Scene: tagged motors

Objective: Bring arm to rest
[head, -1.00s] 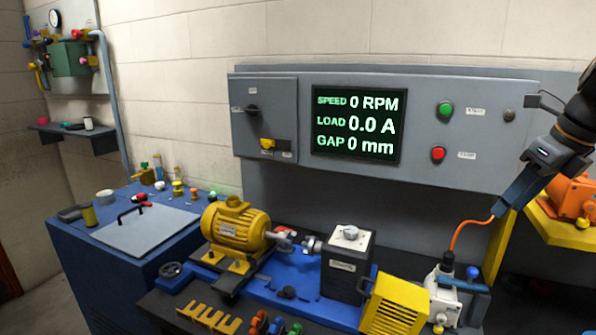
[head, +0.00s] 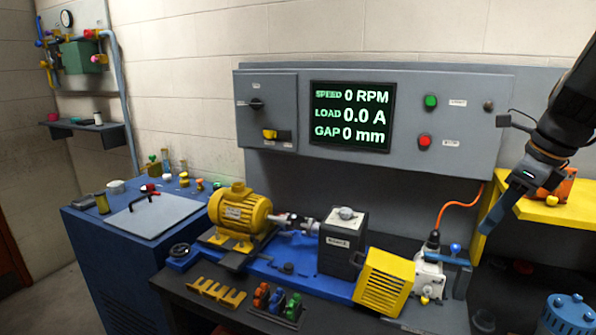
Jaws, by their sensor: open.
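My gripper (head: 500,205) hangs from my dark arm at the right side of the head view. It points down and a little left, in front of the yellow shelf at the right. Its jaws are open and I see nothing between them. The yellow motor (head: 241,214) sits on the blue bench bed (head: 285,284), in line with a coupling and a grey block (head: 343,242). My gripper is well right of them and touches none of them.
The control panel (head: 470,138) on the wall reads 0 RPM, 0.0 A and 0 mm. A yellow shelf (head: 555,213) holds an orange item (head: 563,184) behind my gripper. A yellow slotted guard (head: 385,282) and a white box (head: 430,270) with an orange cable stand below left. A blue motor (head: 570,315) is low right.

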